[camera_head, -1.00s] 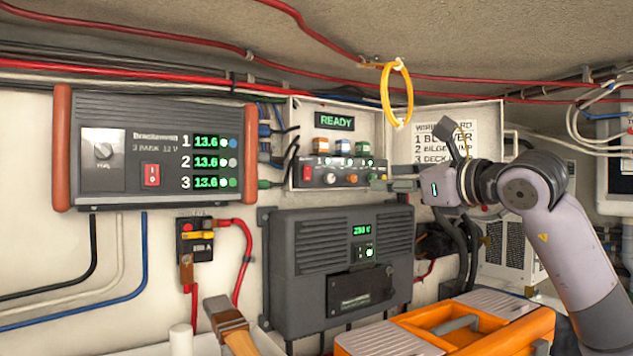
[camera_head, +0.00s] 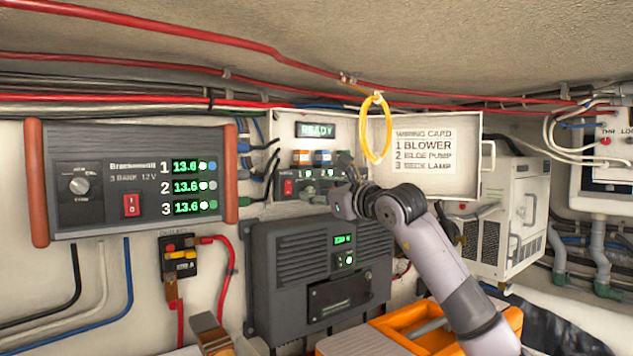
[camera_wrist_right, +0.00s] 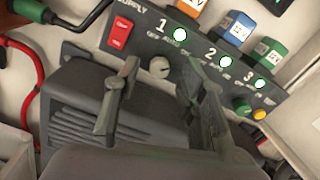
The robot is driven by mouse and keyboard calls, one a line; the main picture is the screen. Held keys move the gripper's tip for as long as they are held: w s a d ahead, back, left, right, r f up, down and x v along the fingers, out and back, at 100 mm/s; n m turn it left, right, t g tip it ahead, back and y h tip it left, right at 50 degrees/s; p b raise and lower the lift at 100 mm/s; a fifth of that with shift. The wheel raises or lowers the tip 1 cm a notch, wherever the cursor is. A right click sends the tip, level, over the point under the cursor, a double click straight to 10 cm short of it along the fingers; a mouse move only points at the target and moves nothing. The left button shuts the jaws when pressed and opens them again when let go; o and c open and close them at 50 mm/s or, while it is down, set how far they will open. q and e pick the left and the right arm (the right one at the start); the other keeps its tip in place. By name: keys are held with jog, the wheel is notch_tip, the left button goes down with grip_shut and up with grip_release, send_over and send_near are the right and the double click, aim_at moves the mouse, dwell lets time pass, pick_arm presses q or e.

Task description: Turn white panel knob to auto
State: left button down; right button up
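The white knob (camera_wrist_right: 159,67) sits on the dark switch panel (camera_wrist_right: 140,52), below the number 1 and the word AUTO, right of a red rocker switch (camera_wrist_right: 120,33). My right gripper (camera_wrist_right: 163,72) is open, with one finger on each side of the knob in the wrist view. I cannot tell whether the fingers touch it. The knob's pointer is too small to read. In the head view the panel (camera_head: 288,188) is in the white wall box, and my right gripper (camera_head: 336,186) partly covers its right side. My left gripper is not in view.
A yellow ring (camera_head: 375,130) hangs in front of the box's open lid (camera_head: 470,150). A grey inverter (camera_head: 290,265) is below the panel. A battery charger (camera_head: 100,215) is at left. An orange toolbox (camera_head: 505,315) lies below my right arm.

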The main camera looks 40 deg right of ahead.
jog(key=shift+w, duration=0.6)
jog(key=shift+d, duration=0.1)
jog(key=shift+s, duration=0.1)
jog(key=shift+c, duration=0.2)
jog(key=shift+c, duration=0.7)
grip_shut()
